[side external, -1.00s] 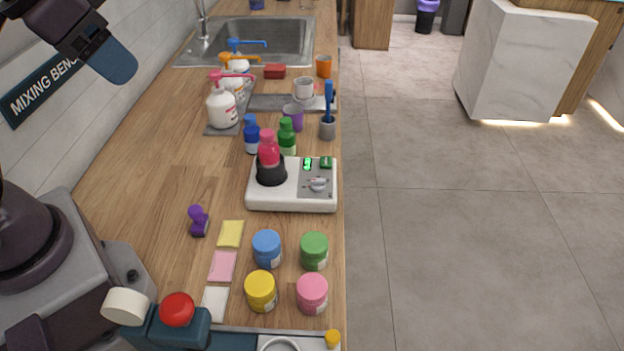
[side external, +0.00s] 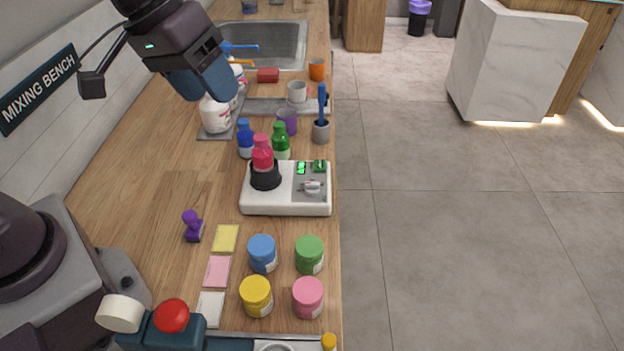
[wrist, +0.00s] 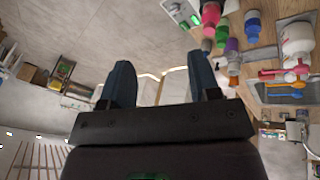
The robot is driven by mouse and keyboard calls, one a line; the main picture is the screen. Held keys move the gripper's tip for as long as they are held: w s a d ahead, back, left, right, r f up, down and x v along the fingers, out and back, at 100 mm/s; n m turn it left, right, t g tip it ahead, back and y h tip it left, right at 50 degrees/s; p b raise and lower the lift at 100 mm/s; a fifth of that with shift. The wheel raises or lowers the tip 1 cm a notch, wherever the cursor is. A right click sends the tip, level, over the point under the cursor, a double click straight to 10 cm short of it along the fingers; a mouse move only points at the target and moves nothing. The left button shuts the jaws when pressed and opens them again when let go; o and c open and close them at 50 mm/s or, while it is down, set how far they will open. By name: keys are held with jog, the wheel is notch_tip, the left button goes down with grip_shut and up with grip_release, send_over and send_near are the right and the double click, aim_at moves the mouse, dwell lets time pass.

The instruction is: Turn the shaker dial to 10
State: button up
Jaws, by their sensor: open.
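The white shaker (side external: 286,204) stands on the wooden counter near its right edge. Its grey dial (side external: 312,187) is on the right part of the top, below a small green display (side external: 301,168) whose number is too small to read for sure. A red bottle (side external: 263,154) stands in the shaker's black holder. My gripper (side external: 215,88) is open and empty, high above the counter, up and left of the shaker. In the wrist view its two blue fingers (wrist: 160,88) are apart, and part of the shaker (wrist: 180,12) shows at the top.
Blue (side external: 245,142) and green (side external: 281,143) bottles stand just behind the shaker. A grey cup with a blue tool (side external: 321,130) stands behind right. Several lidded jars (side external: 261,254) and a purple stamp (side external: 192,226) are in front. A white pump bottle (side external: 214,115) is below my gripper.

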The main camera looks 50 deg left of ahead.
jog(key=w+d+f+n+t+h, duration=0.1)
jog(key=w+d+f+n+t, duration=0.15)
jog(key=w+n, duration=0.8)
jog(key=w+d+f+n+t, duration=0.2)
jog(key=w+f+n+t, duration=0.1)
jog(key=w+n, duration=0.7)
jog(key=n+g+y, duration=0.3)
jog(key=n+g, duration=0.7)
jog(key=n, duration=1.2)
send_near(312, 183)
jog(key=shift+t, duration=0.25)
jog(key=f, duration=0.9)
jog(key=shift+s+d+f, duration=0.15)
jog(key=shift+s+f, duration=0.05)
